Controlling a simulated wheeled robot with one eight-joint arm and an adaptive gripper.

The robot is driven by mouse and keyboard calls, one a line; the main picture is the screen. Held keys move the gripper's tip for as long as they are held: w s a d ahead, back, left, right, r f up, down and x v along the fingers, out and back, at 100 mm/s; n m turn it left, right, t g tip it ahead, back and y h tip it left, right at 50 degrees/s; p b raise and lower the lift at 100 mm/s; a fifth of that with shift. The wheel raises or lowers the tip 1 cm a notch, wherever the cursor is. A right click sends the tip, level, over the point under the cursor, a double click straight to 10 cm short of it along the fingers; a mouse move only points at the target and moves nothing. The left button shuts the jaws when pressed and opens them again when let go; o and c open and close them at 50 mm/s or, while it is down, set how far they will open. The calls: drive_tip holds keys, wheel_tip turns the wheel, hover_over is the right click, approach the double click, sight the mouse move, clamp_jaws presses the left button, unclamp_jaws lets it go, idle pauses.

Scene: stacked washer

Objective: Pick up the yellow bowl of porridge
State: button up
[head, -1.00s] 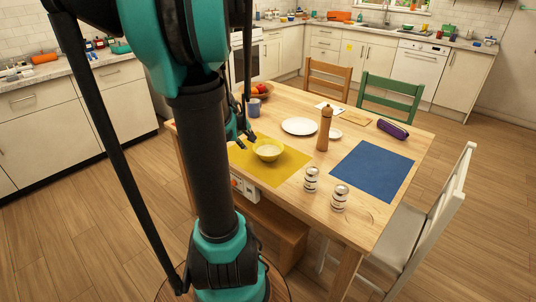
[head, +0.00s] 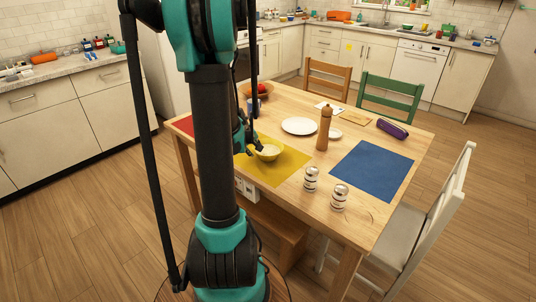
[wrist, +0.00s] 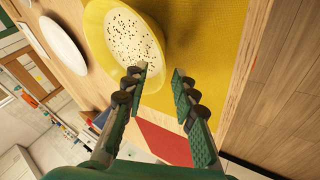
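The yellow bowl of porridge (head: 269,153) stands upright on a yellow placemat (head: 281,169) on the wooden table. My gripper (head: 256,148) is at its left rim in the head view, partly hidden by my arm. In the wrist view the bowl (wrist: 97,22) shows pale, dark-speckled porridge (wrist: 130,38). My gripper (wrist: 160,75) is open there. One fingertip overlaps the bowl's near rim and the other is outside it, over the placemat (wrist: 205,50). Whether either finger touches the bowl, I cannot tell.
A white plate (head: 299,126), a pepper mill (head: 324,128), two shakers (head: 311,179) and a blue placemat (head: 372,171) lie to the right. A fruit bowl (head: 263,91) and a mug (head: 253,105) stand behind. A red placemat (head: 183,125) is at left.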

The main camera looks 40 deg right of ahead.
drive_tip(key=shift+w+d+f, duration=0.15)
drive_tip(key=shift+d+f, duration=0.2)
drive_tip(key=shift+f, duration=0.25)
clamp_jaws()
